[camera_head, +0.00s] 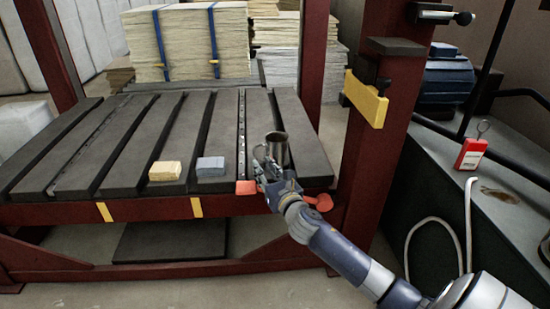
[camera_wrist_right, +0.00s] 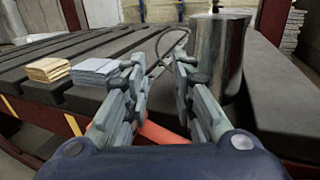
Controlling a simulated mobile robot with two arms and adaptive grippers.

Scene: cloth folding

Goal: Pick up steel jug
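The steel jug (camera_head: 278,152) is a shiny metal cylinder standing upright near the front right of the dark slatted table (camera_head: 150,120). In the right wrist view the jug (camera_wrist_right: 222,55) stands just beyond and to the right of the fingers, with its thin dark handle (camera_wrist_right: 172,33) on its left side. My right gripper (camera_head: 263,163) is at the jug's left front side. In the wrist view its two fingers (camera_wrist_right: 160,75) are apart, with the handle in line with the gap. Whether they touch the jug is unclear. My left gripper is not in view.
Orange-red parts (camera_head: 246,187) sit on the table's front edge near my gripper. A red post (camera_head: 375,140) rises at the right. The table's left part is clear.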

